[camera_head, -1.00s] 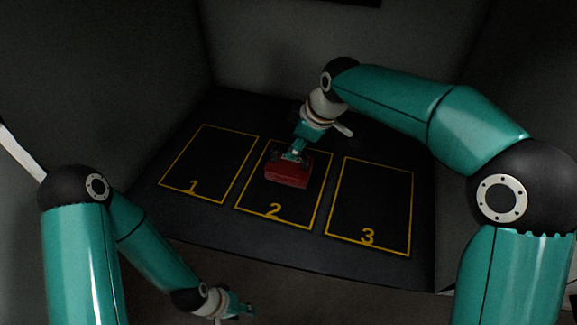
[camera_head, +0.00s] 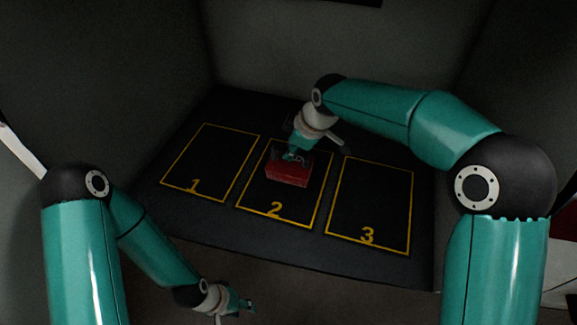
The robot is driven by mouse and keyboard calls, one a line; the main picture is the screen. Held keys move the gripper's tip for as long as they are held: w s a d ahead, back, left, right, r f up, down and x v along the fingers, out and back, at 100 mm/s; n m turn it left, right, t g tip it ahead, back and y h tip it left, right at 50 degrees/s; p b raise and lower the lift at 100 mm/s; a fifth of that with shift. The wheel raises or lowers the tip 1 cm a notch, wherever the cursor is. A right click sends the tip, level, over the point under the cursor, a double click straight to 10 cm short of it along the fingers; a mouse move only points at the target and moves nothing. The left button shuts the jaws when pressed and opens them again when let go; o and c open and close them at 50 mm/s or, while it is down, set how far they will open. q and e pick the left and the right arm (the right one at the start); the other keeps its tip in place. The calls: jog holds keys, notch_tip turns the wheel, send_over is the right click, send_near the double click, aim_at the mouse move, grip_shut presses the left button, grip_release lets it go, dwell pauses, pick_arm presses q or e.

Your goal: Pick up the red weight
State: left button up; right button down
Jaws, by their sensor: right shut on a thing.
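The red weight (camera_head: 287,175) is a block in the upper part of the yellow outline marked 2 on the dark table. My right gripper (camera_head: 291,158) reaches down from above and is shut on the top of the red weight. The fingers are small and dark here, and the hand partly hides the block's top. I cannot tell whether the block is clear of the surface. My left gripper (camera_head: 246,306) hangs low in front of the table's near edge, away from the weight. Its fingers are too small and dark to tell their opening.
The dark table (camera_head: 300,240) bears yellow outlines marked 1 (camera_head: 194,186), 2 (camera_head: 275,209) and 3 (camera_head: 367,236). Outlines 1 and 3 are empty. Grey walls (camera_head: 270,50) enclose the table at the back and sides.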

jog(key=shift+w+r, duration=0.1)
jog(key=shift+r, duration=0.15)
jog(key=shift+r, duration=0.55)
notch_tip(320, 180, up, 19)
jog(key=p, duration=0.2)
jog(key=shift+f, duration=0.2)
jog(key=c, duration=1.7)
grip_release()
grip_shut()
